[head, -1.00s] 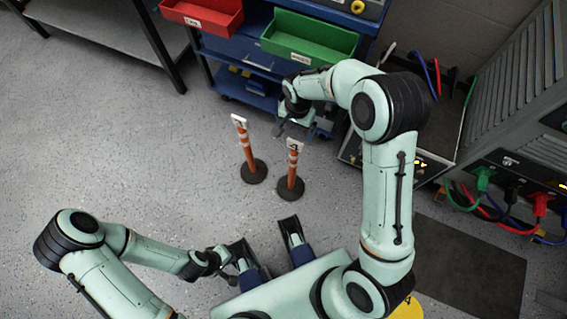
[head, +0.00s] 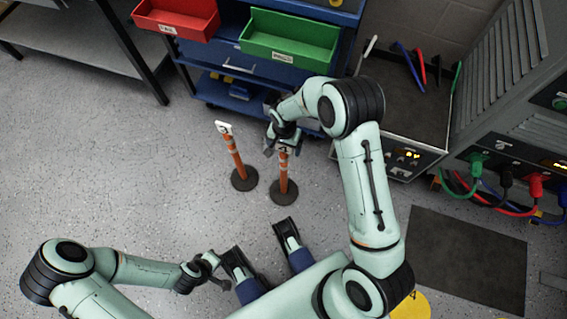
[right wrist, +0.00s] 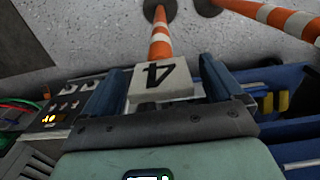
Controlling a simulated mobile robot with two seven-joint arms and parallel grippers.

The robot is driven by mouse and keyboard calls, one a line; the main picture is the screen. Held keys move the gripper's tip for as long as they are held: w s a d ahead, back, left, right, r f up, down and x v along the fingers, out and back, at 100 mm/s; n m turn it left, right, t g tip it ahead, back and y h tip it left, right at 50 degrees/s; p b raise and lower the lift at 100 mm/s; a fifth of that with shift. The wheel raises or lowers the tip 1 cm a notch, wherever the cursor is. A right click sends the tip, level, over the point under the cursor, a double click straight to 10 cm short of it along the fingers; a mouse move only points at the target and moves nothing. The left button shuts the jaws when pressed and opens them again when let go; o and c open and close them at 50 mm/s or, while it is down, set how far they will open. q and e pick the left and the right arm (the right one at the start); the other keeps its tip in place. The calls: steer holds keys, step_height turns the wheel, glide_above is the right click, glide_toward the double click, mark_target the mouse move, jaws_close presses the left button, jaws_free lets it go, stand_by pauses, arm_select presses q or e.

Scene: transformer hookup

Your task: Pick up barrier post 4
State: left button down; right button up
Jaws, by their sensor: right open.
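Barrier post 4 (head: 284,179) is an orange and white striped post on a round dark base, standing upright on the floor with a white number plate on top. My right gripper (head: 283,148) is at the top of it, jaws open. In the right wrist view, the "4" plate (right wrist: 160,80) sits between the two open fingers, with gaps visible at the sides. The striped shaft (right wrist: 160,42) runs down beyond it to the base. My left gripper (head: 213,264) is low over the floor at the lower left, away from the posts; its jaws are too small to read.
Barrier post 3 (head: 236,160) stands close on the left of post 4. A blue cart (head: 232,65) with a red bin (head: 178,18) and a green bin (head: 290,42) is behind. Equipment with coloured cables (head: 500,180) is at right. The floor at left is clear.

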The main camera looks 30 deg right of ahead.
steer(key=shift+f, duration=0.7)
jaws_close()
steer(key=shift+w+r, duration=0.1)
